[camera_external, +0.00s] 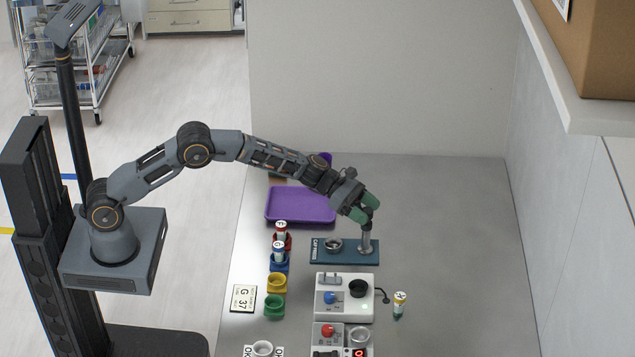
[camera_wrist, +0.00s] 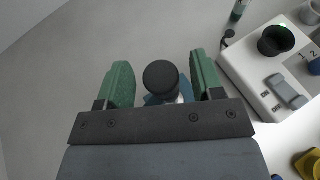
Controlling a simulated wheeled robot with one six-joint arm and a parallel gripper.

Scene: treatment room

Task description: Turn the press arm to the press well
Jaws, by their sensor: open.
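The press stands on a blue base plate (camera_external: 350,256) on the grey table, with a silver ring-shaped well (camera_external: 333,243) at its left and a metal post (camera_external: 366,240) at its right. My gripper (camera_external: 366,205) has green fingers and is above the post, pointing down. In the wrist view a round black knob (camera_wrist: 161,77) lies between the fingers of my gripper (camera_wrist: 161,82), with a gap on each side. The gripper is open. The press arm itself is mostly hidden by my gripper, so its direction cannot be told.
A white device (camera_external: 345,308) with a black socket stands in front of the press. A purple tray (camera_external: 300,204) lies behind. Coloured holders, including a yellow cup (camera_external: 277,282), line the left, two with vials. A capped vial (camera_external: 399,304) stands right. The table's right side is clear.

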